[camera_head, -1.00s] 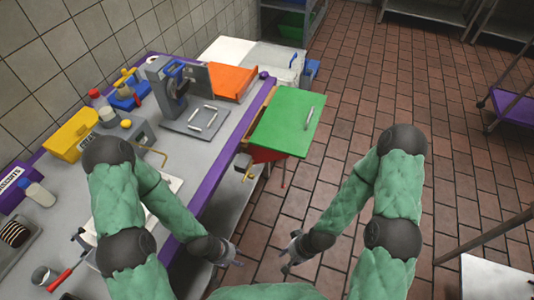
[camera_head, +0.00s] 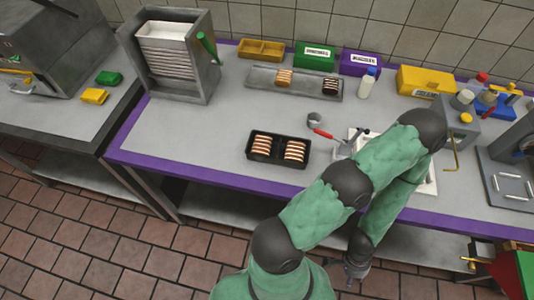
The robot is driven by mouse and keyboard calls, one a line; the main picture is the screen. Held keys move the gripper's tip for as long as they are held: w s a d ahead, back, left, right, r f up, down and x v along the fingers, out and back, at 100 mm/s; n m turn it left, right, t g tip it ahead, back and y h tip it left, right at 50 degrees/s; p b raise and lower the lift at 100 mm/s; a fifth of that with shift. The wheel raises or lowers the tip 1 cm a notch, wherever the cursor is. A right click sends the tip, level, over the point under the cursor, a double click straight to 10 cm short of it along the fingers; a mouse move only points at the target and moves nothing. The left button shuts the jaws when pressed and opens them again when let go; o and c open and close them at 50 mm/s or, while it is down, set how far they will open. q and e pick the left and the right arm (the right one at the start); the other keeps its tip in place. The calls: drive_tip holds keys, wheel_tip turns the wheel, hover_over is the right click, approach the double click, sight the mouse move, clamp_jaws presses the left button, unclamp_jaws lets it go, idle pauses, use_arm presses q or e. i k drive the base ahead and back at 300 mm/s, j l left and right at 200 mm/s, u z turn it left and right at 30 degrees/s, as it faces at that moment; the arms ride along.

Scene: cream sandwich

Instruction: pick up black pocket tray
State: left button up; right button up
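The black pocket tray (camera_head: 278,150) lies flat on the grey counter (camera_head: 200,140), near its purple front edge. Its two pockets hold rows of brown-and-cream striped sandwich pieces (camera_head: 295,150). My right gripper is out of view.
A red-handled tool and small metal cup (camera_head: 314,119) lie right of the tray. A long grey tray (camera_head: 310,90) is behind it. A slatted metal rack (camera_head: 175,55) stands at left. Yellow (camera_head: 426,80), green and purple bins line the wall. Counter left of the tray is clear.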

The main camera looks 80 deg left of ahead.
sight(276, 158)
drive_tip(key=k+u, duration=0.15)
drive_tip(key=u, duration=0.2)
drive_tip(key=k+u, duration=0.1)
drive_tip(key=u, duration=0.25)
drive_tip(key=k+j+u, duration=0.1)
drive_tip(key=u, duration=0.25)
drive_tip(key=l+u, duration=0.2)
drive_tip(key=u, duration=0.2)
drive_tip(key=l+u, duration=0.2)
drive_tip(key=u, duration=0.2)
drive_tip(key=l+u, duration=0.2)
drive_tip(key=u, duration=0.25)
drive_tip(key=l+u, duration=0.15)
drive_tip(key=u, duration=0.25)
